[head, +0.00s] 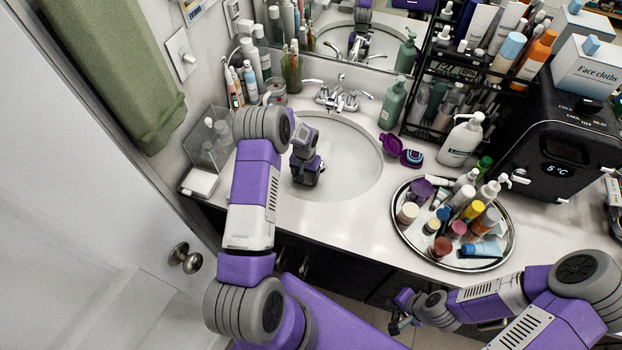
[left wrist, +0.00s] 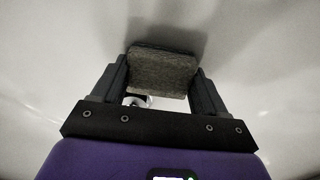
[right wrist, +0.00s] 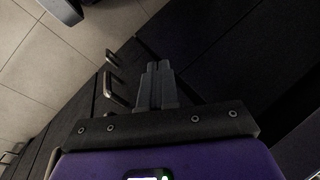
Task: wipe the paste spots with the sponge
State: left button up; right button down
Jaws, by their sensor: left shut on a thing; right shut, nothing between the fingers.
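In the left wrist view a grey-brown sponge (left wrist: 162,74) sits between the fingers of my left gripper (left wrist: 160,82), which is shut on it. White basin surface lies around and behind the sponge. In the head view my left gripper (head: 306,180) is over the left part of the sink basin (head: 350,168) and hides the sponge from that side. I make out no paste spots in any view. My right gripper (right wrist: 158,68) is shut and empty; in the head view it (head: 396,326) is low, in front of the counter's edge.
A faucet (head: 338,95) stands behind the basin. A round tray (head: 410,243) full of bottles and jars is to the right. A purple container (head: 392,145) and a white pump bottle (head: 461,140) stand beyond the basin's right rim. Drawer handles (right wrist: 115,90) are near my right gripper.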

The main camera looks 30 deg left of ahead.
pick_arm(q)
jog(key=shift+s+a, duration=0.15)
jog(key=shift+a, duration=0.35)
notch_tip(320, 180, up, 7)
jog(key=p, duration=0.3)
jog(key=shift+d+r+p, duration=0.1)
jog(key=shift+r+p, duration=0.1)
jog(key=shift+p, duration=0.2)
jog(key=shift+r, duration=0.2)
jog(key=shift+d, duration=0.15)
